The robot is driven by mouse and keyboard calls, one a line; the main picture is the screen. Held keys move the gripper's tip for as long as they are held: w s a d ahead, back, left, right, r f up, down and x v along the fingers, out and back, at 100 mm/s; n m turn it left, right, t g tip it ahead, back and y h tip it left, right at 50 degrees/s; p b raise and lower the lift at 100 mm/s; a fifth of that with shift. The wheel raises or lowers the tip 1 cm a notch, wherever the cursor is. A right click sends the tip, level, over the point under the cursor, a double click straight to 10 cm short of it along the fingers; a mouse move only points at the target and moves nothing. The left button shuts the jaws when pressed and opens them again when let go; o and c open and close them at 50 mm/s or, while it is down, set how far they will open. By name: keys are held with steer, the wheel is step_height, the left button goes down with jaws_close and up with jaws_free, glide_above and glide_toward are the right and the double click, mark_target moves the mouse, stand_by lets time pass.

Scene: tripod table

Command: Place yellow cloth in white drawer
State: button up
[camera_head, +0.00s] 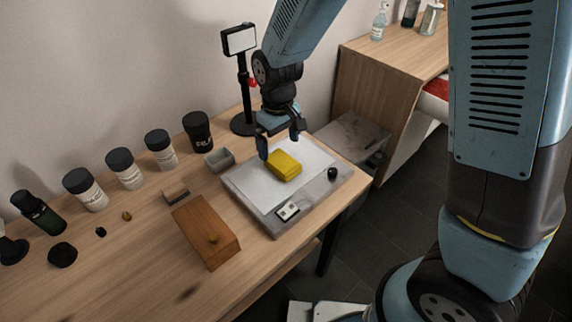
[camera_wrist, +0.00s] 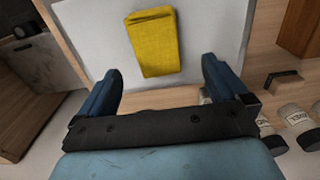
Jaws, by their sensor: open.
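A folded yellow cloth (camera_head: 284,165) lies on a white sheet on a grey board on the table. In the wrist view the cloth (camera_wrist: 154,42) lies just beyond the fingertips, centred between them. My gripper (camera_head: 281,149) is open and empty, above and behind the cloth; its two blue fingers also show in the wrist view (camera_wrist: 162,72). It appears apart from the cloth.
The grey board (camera_head: 236,192) carries a small white-and-dark item (camera_head: 288,211) and a black knob (camera_head: 332,173). A wooden box (camera_head: 205,231) stands left of it. Several black-lidded jars (camera_head: 126,169) line the wall. A black stand with a screen (camera_head: 239,41) rises behind. A wooden cabinet (camera_head: 372,85) stands right.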

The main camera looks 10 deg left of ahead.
mark_target(281, 160)
steer(key=shift+w+d+f, duration=0.1)
steer(key=shift+d+f, duration=0.05)
steer(key=shift+f, duration=3.25)
steer(key=c, duration=1.1)
